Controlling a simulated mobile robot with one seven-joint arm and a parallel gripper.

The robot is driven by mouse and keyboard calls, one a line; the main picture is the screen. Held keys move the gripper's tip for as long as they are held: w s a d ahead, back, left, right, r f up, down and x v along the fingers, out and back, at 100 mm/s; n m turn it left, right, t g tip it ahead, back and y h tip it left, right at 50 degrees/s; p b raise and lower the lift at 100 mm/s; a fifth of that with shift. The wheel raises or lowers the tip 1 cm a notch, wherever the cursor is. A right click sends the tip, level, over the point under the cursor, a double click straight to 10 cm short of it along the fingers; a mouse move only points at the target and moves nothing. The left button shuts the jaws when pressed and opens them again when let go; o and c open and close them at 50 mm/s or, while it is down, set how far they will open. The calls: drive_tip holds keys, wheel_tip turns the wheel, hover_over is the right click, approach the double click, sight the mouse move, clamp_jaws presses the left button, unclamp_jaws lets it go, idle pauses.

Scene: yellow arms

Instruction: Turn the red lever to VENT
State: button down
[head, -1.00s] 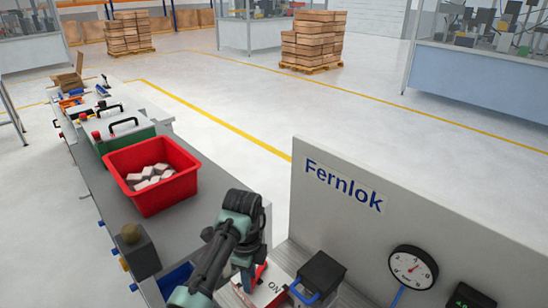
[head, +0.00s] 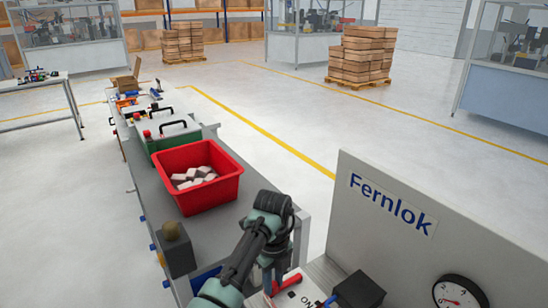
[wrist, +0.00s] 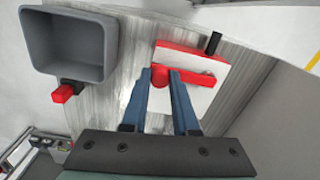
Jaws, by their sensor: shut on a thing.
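In the wrist view, my gripper (wrist: 167,77) has its two blue fingers shut on a red part of the lever (wrist: 198,79), at its rounded end. The lever sits on a white plate (wrist: 198,98), and a short black peg stands by the plate's upper corner. In the head view my arm hides most of this. Only a bit of red (head: 288,281) and the white plate (head: 303,293) show beside my gripper. The plate reads "ON". I see no VENT marking in either view.
A grey bin (wrist: 66,45) with a red piece below it is left of the plate in the wrist view. In the head view, a red crate (head: 212,195) of pale blocks stands left, a Fernlok panel (head: 370,235) right, and a black box (head: 358,291) near the plate.

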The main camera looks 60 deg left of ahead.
drive_tip(key=c, duration=0.7)
unclamp_jaws()
wheel_tip(320, 180, up, 13)
drive_tip(key=shift+r, duration=0.1)
